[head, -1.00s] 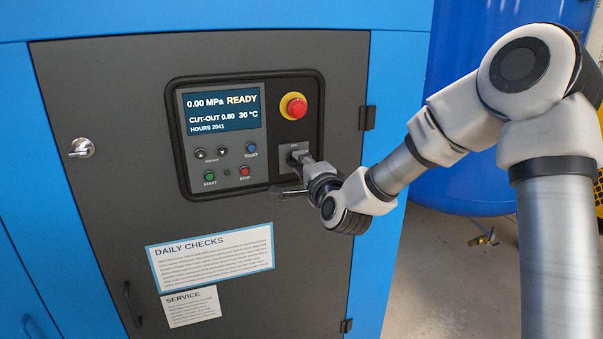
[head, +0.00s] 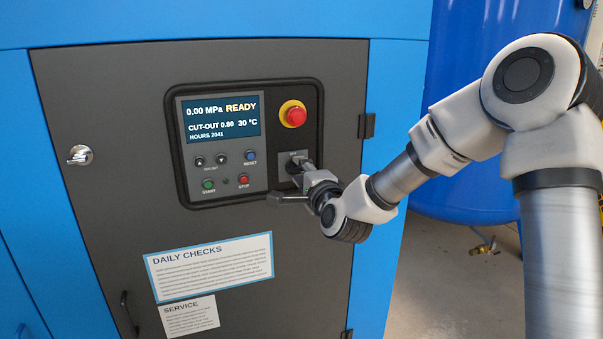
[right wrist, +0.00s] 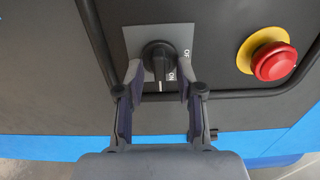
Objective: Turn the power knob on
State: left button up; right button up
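The power knob (right wrist: 158,60) is black, on a grey plate (right wrist: 137,34). My right gripper (right wrist: 160,80) has one finger on each side of the knob. The fingers are apart, with small gaps visible between them and the knob's grip bar. In the head view my right gripper (head: 305,172) is at the plate (head: 289,158) and partly hides the knob. My left gripper is not in view.
A red emergency stop (head: 293,115) on a yellow ring sits just above the knob. The display (head: 221,116) reads 0.00 MPa READY. Several small buttons lie left of the gripper, including red STOP (head: 243,181). A door hinge (head: 367,126) is to the right.

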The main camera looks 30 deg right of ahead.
jog(key=v, duration=0.7)
jog(key=shift+s, duration=0.25)
jog(key=s+a+f+n+g+y+p, duration=0.1)
jog(key=s+a+f+n+g, duration=0.1)
jog(key=f, duration=0.8)
jog(key=s+a+f+n+g+y+p, duration=0.1)
jog(key=a+f+g, duration=0.15)
jog(key=f, duration=0.75)
jog(key=s+a+f+n+g+y, duration=0.1)
jog(key=s+a+f+n+g, duration=0.15)
jog(key=f, duration=0.75)
jog(key=s+a+f+n+g, duration=0.2)
jog(key=s+f+n, duration=0.3)
jog(key=s, duration=0.3)
jog(key=s+a+f+n+g+y+p, duration=0.1)
jog(key=s+a+f+n+g, duration=0.1)
jog(key=s+f+n+g, duration=0.3)
jog(key=s+a+f+n+g, duration=0.1)
jog(key=s+f+n+g, duration=0.2)
jog(key=s, duration=0.8)
notch_tip(320, 180, down, 4)
jog(key=shift+s+a+r+n+y, duration=0.2)
jog(key=shift+a+n+y, duration=0.15)
jog(key=shift+n, duration=0.6)
